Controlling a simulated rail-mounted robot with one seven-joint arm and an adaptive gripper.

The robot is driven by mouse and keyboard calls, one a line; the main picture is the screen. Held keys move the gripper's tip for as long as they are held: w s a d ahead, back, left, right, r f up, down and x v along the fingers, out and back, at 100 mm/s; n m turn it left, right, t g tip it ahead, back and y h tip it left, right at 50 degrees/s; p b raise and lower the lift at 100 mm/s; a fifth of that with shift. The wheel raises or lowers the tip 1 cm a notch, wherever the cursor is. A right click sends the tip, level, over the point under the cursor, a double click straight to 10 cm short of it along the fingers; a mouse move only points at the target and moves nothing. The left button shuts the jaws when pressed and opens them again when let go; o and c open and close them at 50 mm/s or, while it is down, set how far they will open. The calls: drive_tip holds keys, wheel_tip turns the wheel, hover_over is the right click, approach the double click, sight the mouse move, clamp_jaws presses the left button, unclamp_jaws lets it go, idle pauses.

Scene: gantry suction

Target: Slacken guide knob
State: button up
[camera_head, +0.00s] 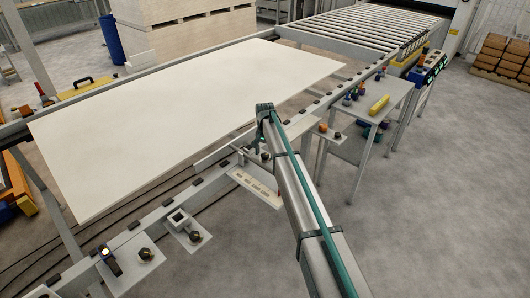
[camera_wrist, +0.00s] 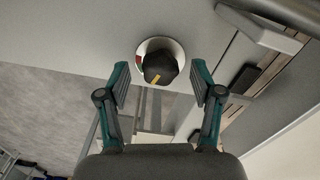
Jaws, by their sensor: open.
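The guide knob (camera_wrist: 158,70) is black with a yellow pointer line, and sits on a round white dial with red and green sectors in the wrist view. My gripper (camera_wrist: 161,78) is open, with one teal-and-dark finger to each side of the knob in the picture. Gaps show between both fingers and the knob, and I cannot tell how far above it the fingertips are. In the head view my gripper (camera_head: 259,145) hangs at the near rail of the conveyor, close to a small dark knob (camera_head: 265,156).
Other dark knobs on plates stand along the rail, one (camera_head: 145,254) at lower left. A large white board (camera_head: 180,115) lies on the conveyor. A grey side table (camera_head: 385,98) with small coloured items stands at right. A light guide part (camera_wrist: 260,25) lies right of the knob.

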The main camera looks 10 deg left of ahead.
drive_tip(key=shift+f, duration=0.15)
drive_tip(key=c, duration=1.1)
drive_tip(key=shift+c, duration=0.2)
drive_tip(key=shift+n, duration=0.4)
drive_tip(key=shift+f+n+b, duration=0.1)
drive_tip(key=shift+n+b, duration=1.55)
drive_tip(key=shift+n, duration=1.35)
drive_tip(key=o, duration=1.1)
